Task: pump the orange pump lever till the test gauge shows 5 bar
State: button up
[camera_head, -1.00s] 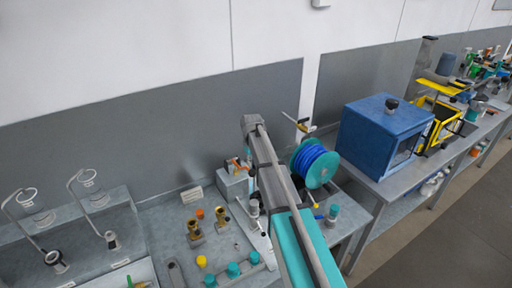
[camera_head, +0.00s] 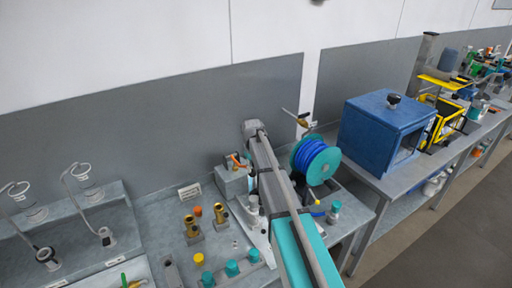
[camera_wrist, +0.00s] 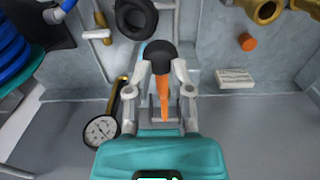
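The orange pump lever (camera_wrist: 163,96) has a black round knob (camera_wrist: 160,55) and stands in the middle of the wrist view. My gripper (camera_wrist: 161,68) has one finger on each side of the lever's knob end, and both fingers appear to bear on it. In the head view, a small orange part (camera_head: 236,160) shows at the grey pump box (camera_head: 232,181), partly behind my arm. A round white-faced gauge (camera_wrist: 101,130) lies left of the lever in the wrist view. Its needle is too small to read.
Brass fittings (camera_head: 192,226) and teal caps (camera_head: 232,268) stand on the bench left of my arm. A teal reel with blue hose (camera_head: 316,162) is close on the right. A blue cabinet (camera_head: 380,130) stands beyond it. A white label block (camera_wrist: 236,78) lies right of the lever.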

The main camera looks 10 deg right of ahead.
notch_tip(320, 180, down, 9)
jog(key=b, duration=0.9)
jog(key=r+p, duration=0.4)
jog(key=p, duration=0.1)
jog(key=r+p, duration=1)
jog(key=shift+w+a+r, duration=0.2)
jog(key=shift+w+r, duration=0.05)
jog(key=shift+w, duration=0.1)
jog(key=shift+f, duration=0.1)
jog(key=shift+s, duration=0.1)
jog(key=s+f+m+b, duration=0.1)
jog(key=s+f+b, duration=0.3)
jog(key=s, duration=0.5)
jog(key=s+f+m+b, duration=0.1)
jog(key=s+f+b, duration=0.4)
jog(key=s, duration=0.5)
jog(key=s+f+m+b, duration=0.1)
jog(key=s+f+b, duration=0.4)
jog(key=s, duration=0.4)
jog(key=shift+s+a+f+m, duration=0.3)
jog(key=shift+s+a+f, duration=0.05)
jog(key=shift+f, duration=0.05)
